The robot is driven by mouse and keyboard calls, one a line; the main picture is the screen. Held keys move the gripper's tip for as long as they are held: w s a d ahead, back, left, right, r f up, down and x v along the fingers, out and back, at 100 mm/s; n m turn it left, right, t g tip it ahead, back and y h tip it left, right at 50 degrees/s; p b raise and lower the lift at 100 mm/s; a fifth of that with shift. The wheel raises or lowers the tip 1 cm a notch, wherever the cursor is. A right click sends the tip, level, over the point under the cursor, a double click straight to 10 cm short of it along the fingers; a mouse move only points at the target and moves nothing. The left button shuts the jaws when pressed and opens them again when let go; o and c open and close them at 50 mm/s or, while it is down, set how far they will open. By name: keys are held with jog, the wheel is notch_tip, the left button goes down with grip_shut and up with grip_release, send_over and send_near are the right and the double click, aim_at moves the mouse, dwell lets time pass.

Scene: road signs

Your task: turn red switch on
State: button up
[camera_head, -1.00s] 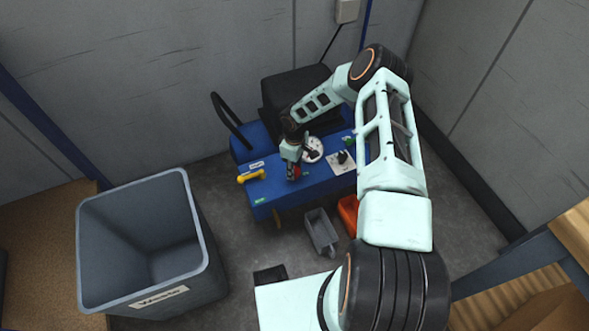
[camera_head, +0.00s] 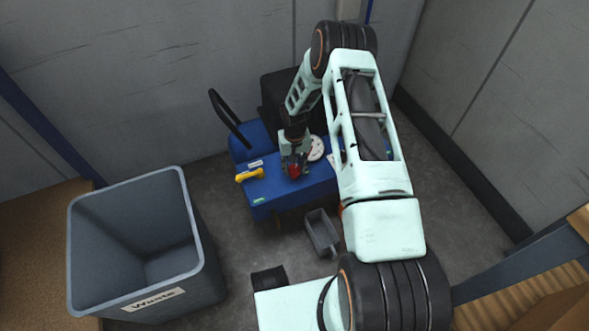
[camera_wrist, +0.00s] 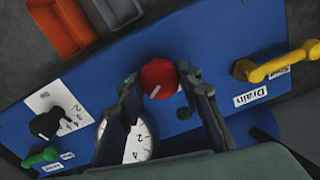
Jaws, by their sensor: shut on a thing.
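The red switch (camera_wrist: 160,77) is a round knob with a white line mark on the blue panel (camera_wrist: 215,45). In the wrist view my gripper (camera_wrist: 161,86) has one finger on each side of the knob and is shut on it. In the head view my gripper (camera_head: 294,168) reaches down to the blue bench, and the red switch (camera_head: 293,172) shows between its fingers, partly hidden.
A yellow handle (camera_wrist: 270,64) labelled Drain, a white gauge (camera_wrist: 141,143), a black dial (camera_wrist: 47,123) and a green handle (camera_wrist: 39,157) share the panel. A grey waste bin (camera_head: 190,222) stands left; a small grey tray (camera_head: 322,232) lies in front.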

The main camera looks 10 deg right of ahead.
aim_at(294, 168)
jog(key=m+b, duration=0.1)
jog(key=m, duration=0.5)
jog(key=shift+w+m, duration=0.1)
jog(key=shift+m, duration=0.3)
dwell(0.4)
jog(key=o, duration=1.2)
jog(key=shift+c, duration=0.2)
jog(key=shift+r, duration=0.15)
notch_tip(294, 168, up, 12)
jog(key=shift+b, duration=0.3)
